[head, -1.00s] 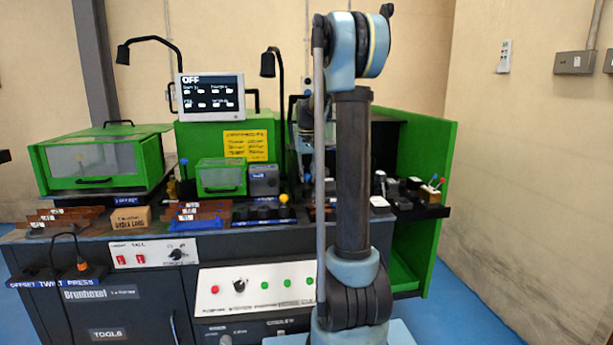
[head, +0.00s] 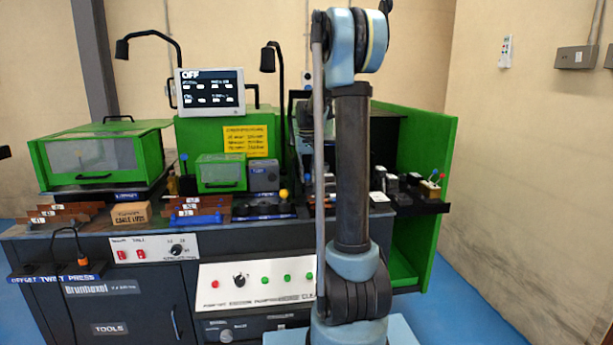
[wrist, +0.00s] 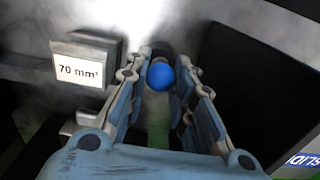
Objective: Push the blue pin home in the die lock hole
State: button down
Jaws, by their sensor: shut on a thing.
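The blue pin shows in the wrist view as a round blue knob (wrist: 160,76) between the two fingers of my gripper (wrist: 164,62). The gripper is shut on it. The pin's shank and the lock hole are hidden below the knob and fingers, so I cannot tell how deep the pin sits. In the head view my gripper and this pin are hidden behind my own arm.
A block with a white "70 mm²" label (wrist: 80,69) stands left of the fingers, and a dark block (wrist: 255,75) stands close on the right. A small rack (head: 430,189) with coloured-knob pins sits at the bench's right end. The green guard wall (head: 432,150) bounds the right.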

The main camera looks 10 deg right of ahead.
jog(key=shift+f, duration=0.2)
jog(key=c, duration=1.3)
grip_release()
notch_tip(320, 180, up, 12)
jog(key=shift+f, duration=0.1)
